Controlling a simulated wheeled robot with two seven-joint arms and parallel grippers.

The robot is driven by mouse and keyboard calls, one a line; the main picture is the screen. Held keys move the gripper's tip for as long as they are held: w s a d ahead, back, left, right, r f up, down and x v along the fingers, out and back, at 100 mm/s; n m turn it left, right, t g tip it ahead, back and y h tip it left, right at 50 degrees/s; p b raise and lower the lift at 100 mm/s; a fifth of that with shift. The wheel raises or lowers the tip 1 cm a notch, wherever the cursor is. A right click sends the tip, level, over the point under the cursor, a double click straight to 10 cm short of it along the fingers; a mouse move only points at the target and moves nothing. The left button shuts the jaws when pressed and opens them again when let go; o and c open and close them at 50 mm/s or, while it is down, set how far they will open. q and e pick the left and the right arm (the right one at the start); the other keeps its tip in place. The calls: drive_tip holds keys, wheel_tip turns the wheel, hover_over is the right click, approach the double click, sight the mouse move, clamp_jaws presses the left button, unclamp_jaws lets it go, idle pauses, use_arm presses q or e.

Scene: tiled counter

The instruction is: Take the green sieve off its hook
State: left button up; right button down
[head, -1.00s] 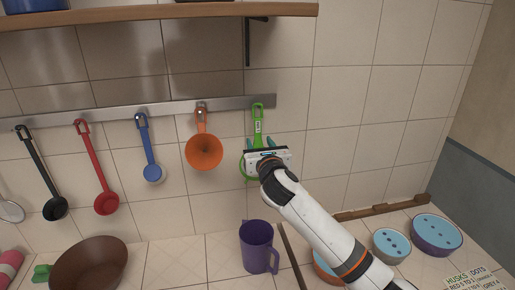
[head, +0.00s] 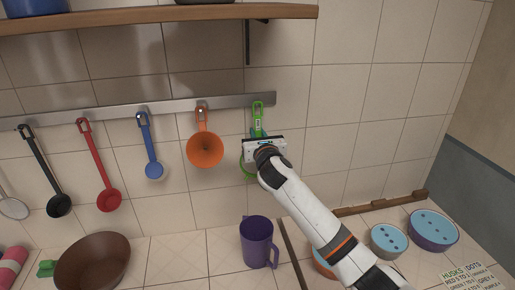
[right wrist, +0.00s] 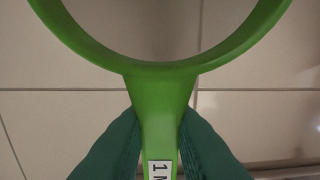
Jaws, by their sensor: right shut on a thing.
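The green sieve (head: 258,108) hangs at the right end of the metal rail, its handle top at the rail. Its ring shows partly behind my right gripper (head: 260,136). In the right wrist view the sieve's green ring and handle (right wrist: 160,100) fill the middle, with a white label low on the handle. The teal fingers of my right gripper (right wrist: 160,150) are shut on the handle just beyond the ring. The gripper body hides much of the sieve in the head view. My left gripper is not in view.
An orange funnel-shaped ladle (head: 205,150) hangs just left of the sieve, then blue, red and black utensils. A wooden shelf (head: 150,18) and its bracket (head: 248,45) are above. A purple mug (head: 257,240) stands below, with bowls (head: 433,230) at right.

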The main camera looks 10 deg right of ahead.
drive_tip(key=shift+r, duration=0.1)
drive_tip(key=shift+r+b, duration=0.45)
drive_tip(key=shift+r, duration=0.15)
drive_tip(key=s+b, duration=0.4)
drive_tip(key=s, duration=1.4)
drive_tip(key=s+p, duration=0.2)
drive_tip(key=s, duration=0.6)
